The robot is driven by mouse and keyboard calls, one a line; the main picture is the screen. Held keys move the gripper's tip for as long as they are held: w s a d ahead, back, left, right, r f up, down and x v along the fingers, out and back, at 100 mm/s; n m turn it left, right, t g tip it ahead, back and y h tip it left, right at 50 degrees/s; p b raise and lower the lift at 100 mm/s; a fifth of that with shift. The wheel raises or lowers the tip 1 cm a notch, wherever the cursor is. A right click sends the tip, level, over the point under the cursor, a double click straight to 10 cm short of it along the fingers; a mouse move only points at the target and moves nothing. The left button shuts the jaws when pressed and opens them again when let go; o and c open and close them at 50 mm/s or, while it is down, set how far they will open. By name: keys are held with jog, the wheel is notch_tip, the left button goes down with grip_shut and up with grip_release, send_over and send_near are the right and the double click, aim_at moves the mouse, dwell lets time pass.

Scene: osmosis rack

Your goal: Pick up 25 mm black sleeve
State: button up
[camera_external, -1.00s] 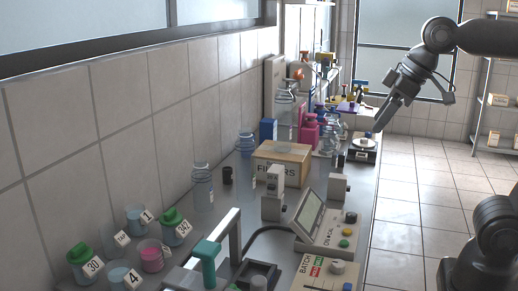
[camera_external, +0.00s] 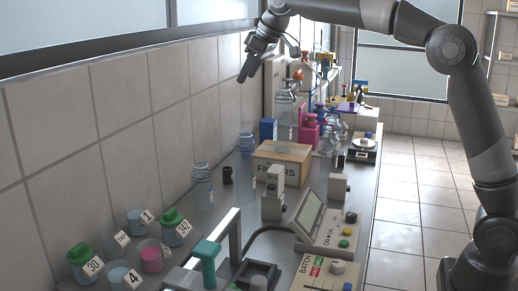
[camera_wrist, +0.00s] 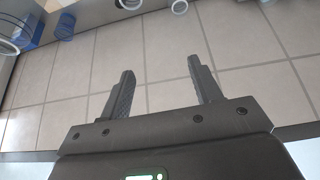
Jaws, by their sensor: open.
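A small black cylinder (camera_external: 227,175), which looks like the black sleeve, stands on the bench near the tiled wall, between a clear bottle (camera_external: 202,186) and the cardboard FILTERS box (camera_external: 281,165). Its size cannot be read. My gripper (camera_external: 245,76) is high above the bench at the back, near the wall, well apart from the cylinder. In the wrist view, its two fingers (camera_wrist: 163,82) are spread with nothing between them. I cannot make out the sleeve for certain in the wrist view.
A second clear bottle (camera_external: 246,143) and a blue box (camera_external: 268,130) stand behind the cylinder. Labelled jars with green lids (camera_external: 173,226) are at front left. A control console (camera_external: 328,222) and grey fixtures (camera_external: 272,194) occupy the bench's front and middle. The window ledge (camera_external: 130,48) runs along the wall.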

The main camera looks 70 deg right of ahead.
jog(key=w+d+f, duration=0.6)
jog(key=w+d, duration=0.1)
jog(key=w, duration=0.2)
send_over(228, 169)
notch_tip(228, 169, down, 6)
jog(key=f, duration=2.2)
jog(key=shift+s+d+f, duration=0.1)
jog(key=shift+d+f, duration=0.1)
jog(key=shift+f, duration=0.1)
jog(key=x, duration=0.3)
jog(key=shift+s+a+f, duration=0.1)
jog(key=shift+s+f, duration=0.15)
jog(key=shift+f, duration=0.1)
jog(key=shift+w+f, duration=0.3)
jog(key=shift+f, duration=0.05)
jog(key=c, duration=1.1)
